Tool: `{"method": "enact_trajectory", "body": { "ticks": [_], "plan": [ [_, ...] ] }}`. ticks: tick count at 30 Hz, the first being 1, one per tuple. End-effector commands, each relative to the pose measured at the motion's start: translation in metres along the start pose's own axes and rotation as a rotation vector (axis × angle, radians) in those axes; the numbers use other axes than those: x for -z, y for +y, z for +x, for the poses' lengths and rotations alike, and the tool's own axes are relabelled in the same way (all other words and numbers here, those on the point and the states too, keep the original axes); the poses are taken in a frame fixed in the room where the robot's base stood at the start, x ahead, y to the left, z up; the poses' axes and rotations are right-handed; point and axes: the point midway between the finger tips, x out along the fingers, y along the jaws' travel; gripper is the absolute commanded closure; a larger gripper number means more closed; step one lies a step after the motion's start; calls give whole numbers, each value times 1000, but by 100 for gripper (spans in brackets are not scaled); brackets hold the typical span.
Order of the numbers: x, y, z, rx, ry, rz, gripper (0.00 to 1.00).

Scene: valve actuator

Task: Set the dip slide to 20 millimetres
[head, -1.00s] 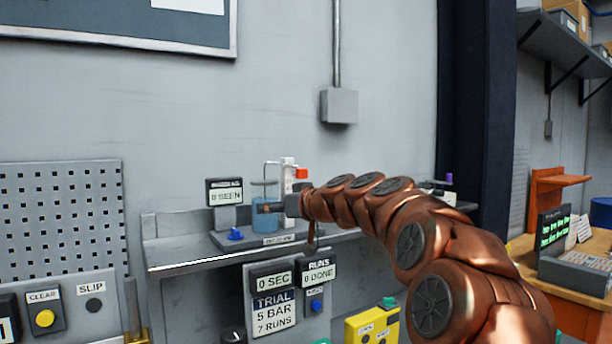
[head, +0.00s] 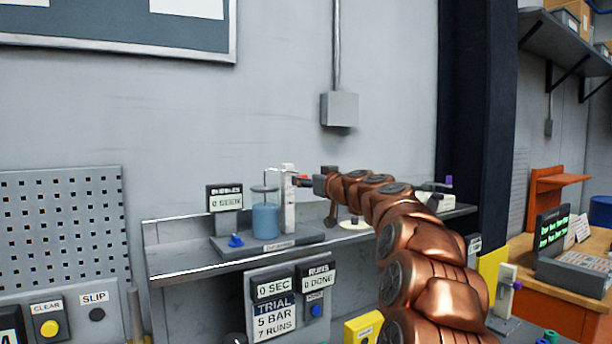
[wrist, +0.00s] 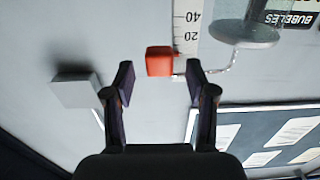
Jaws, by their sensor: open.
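The red dip slide block (wrist: 159,61) sits beside a white scale post (wrist: 187,27) marked 20 and 40, its edge near the 20 end in the wrist view. My gripper (wrist: 159,84) is open, with one finger on each side of the block's line and the block just ahead of the fingertips; I cannot tell whether they touch it. In the head view my gripper (head: 308,181) is to the right of the white post (head: 289,205) and largely hides the slide. A beaker of blue liquid (head: 265,221) stands left of the post.
A bubbles display (head: 224,197) reading 0 SEEN and a blue knob (head: 236,241) are left of the beaker. A grey wall box (head: 339,109) is above my arm. The grey shelf (head: 175,263) carries the rig.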

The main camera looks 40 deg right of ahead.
Motion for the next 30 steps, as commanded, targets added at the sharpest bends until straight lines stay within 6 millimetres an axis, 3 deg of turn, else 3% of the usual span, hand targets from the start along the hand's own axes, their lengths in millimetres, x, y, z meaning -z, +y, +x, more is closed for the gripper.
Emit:
{"method": "enact_trajectory", "body": {
  "ticks": [6, 16, 30],
  "plan": [
    [0, 0, 12, 0, 0, 1, 44],
    [0, 0, 14, 0, 1, 1, 44],
    [0, 0, 14, -1, 1, 1, 93]
  ]
}}
